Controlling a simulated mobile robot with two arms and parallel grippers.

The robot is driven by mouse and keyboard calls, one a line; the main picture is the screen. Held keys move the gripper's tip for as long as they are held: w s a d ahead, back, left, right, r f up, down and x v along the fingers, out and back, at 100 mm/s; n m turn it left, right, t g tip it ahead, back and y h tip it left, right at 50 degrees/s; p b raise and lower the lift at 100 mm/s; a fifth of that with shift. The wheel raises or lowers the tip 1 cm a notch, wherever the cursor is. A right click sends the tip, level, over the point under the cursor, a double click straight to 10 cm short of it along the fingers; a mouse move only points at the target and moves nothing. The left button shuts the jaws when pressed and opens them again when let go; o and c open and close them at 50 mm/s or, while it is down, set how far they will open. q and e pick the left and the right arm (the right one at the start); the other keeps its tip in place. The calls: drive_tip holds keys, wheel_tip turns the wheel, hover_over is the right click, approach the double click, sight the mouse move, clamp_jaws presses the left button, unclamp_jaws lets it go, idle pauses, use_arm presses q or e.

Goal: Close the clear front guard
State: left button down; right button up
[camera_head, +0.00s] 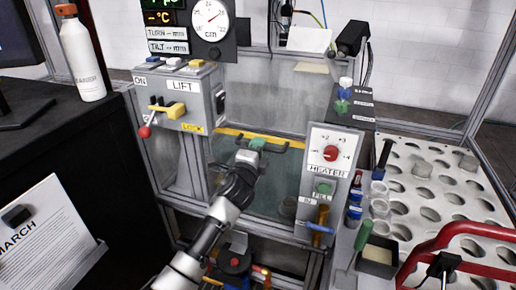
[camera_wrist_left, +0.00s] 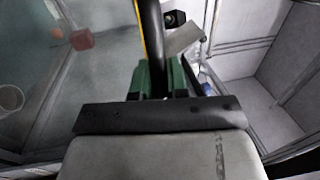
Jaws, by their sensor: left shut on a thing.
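The clear front guard (camera_head: 283,178) is a see-through panel on the front of the machine, with a yellow strip and a dark bar handle (camera_head: 289,144) along its upper edge. My left gripper (camera_head: 257,144) reaches up from below and its green-tipped fingers are shut on the handle. In the left wrist view the green fingers (camera_wrist_left: 160,78) sit on both sides of the dark handle (camera_wrist_left: 152,35). The fingers and hand hide the middle of the handle. I cannot tell how far the guard is from its end position. My right gripper is not in view.
A lift control box (camera_head: 180,95) stands left of the guard, and a heater panel (camera_head: 328,158) stands right of it. A perforated table (camera_head: 430,175) with small jars and a red rail (camera_head: 462,232) lies at the right. A white bottle (camera_head: 82,55) stands on the dark left counter.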

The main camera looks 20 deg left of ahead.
use_arm(q)
drive_tip(key=shift+r+p, duration=0.35)
drive_tip(key=shift+r, duration=0.45)
drive_tip(key=c, duration=1.1)
unclamp_jaws()
drive_tip(key=shift+c, duration=0.2)
drive_tip(key=shift+s+f, duration=0.15)
drive_tip(key=shift+s, duration=0.1)
drive_tip(key=s+f, duration=0.1)
drive_tip(key=s, duration=0.9)
drive_tip(key=shift+a+f+b, duration=0.2)
drive_tip(key=shift+f+b, duration=0.1)
drive_tip(key=shift+f, duration=0.05)
drive_tip(key=shift+f, duration=0.1)
